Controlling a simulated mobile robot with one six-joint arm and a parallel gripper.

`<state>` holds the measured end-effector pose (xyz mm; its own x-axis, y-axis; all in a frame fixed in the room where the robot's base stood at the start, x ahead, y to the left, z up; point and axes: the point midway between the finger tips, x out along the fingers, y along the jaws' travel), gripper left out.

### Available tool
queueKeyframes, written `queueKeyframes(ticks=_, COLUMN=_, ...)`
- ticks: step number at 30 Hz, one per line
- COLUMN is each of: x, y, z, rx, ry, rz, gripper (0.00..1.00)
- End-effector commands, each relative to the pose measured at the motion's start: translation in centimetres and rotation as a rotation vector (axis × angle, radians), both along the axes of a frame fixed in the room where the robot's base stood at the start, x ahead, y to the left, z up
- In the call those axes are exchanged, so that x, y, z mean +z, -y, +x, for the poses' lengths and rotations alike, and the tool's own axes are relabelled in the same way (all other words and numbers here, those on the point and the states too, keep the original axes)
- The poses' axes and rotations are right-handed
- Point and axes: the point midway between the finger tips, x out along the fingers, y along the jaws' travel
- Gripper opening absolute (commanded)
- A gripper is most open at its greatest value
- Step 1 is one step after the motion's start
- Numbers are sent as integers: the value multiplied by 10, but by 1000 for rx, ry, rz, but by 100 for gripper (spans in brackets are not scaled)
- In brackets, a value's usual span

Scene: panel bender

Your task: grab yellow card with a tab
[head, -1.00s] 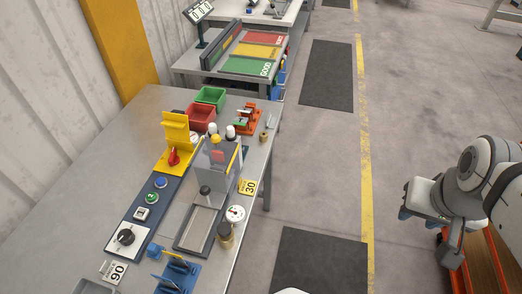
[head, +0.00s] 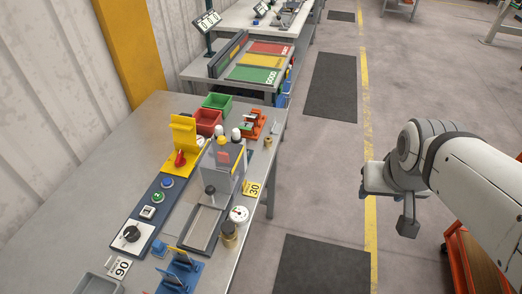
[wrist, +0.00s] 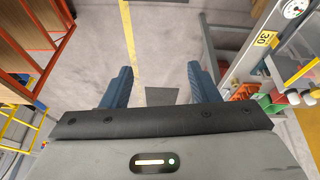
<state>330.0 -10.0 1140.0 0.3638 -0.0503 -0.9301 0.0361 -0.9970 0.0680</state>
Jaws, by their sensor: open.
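The yellow card (head: 253,190) marked 30 stands at the right edge of the workbench, beside the clear guard of the panel bender. It also shows in the wrist view (wrist: 265,38) at the upper right. My gripper (wrist: 158,80) is open and empty, its two blue fingers apart over the floor. In the head view my arm is at the right, well away from the card and the bench, with the fingers mostly hidden behind the wrist. Whether the card has a tab is too small to tell.
The bench (head: 75,210) carries a white card (head: 120,267) marked 90, a dial gauge (head: 239,214), a blue fixture (head: 180,270), a red bin (head: 208,122) and a green bin (head: 217,103). An orange cart (head: 460,262) stands at the right.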

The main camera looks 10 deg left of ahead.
Motion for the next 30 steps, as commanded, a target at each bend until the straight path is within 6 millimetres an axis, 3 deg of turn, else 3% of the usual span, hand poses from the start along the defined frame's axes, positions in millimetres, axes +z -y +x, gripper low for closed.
queueKeyframes(ticks=4, x=-30, y=12, z=76, rx=94, ry=159, rz=-112, gripper=55)
queueKeyframes(ticks=8, x=-56, y=2, z=151, rx=258, ry=336, rz=-180, gripper=55)
queueKeyframes(ticks=12, x=-91, y=-36, z=214, rx=481, ry=515, rz=-160, gripper=55)
queueKeyframes(ticks=15, x=-123, y=-74, z=243, rx=658, ry=626, rz=-92, gripper=55)
queueKeyframes(ticks=20, x=-182, y=-142, z=254, rx=936, ry=769, rz=127, gripper=55)
queueKeyframes(ticks=24, x=-228, y=-192, z=230, rx=1133, ry=850, rz=408, gripper=55)
queueKeyframes(ticks=30, x=-264, y=-224, z=184, rx=1274, ry=891, rz=782, gripper=55)
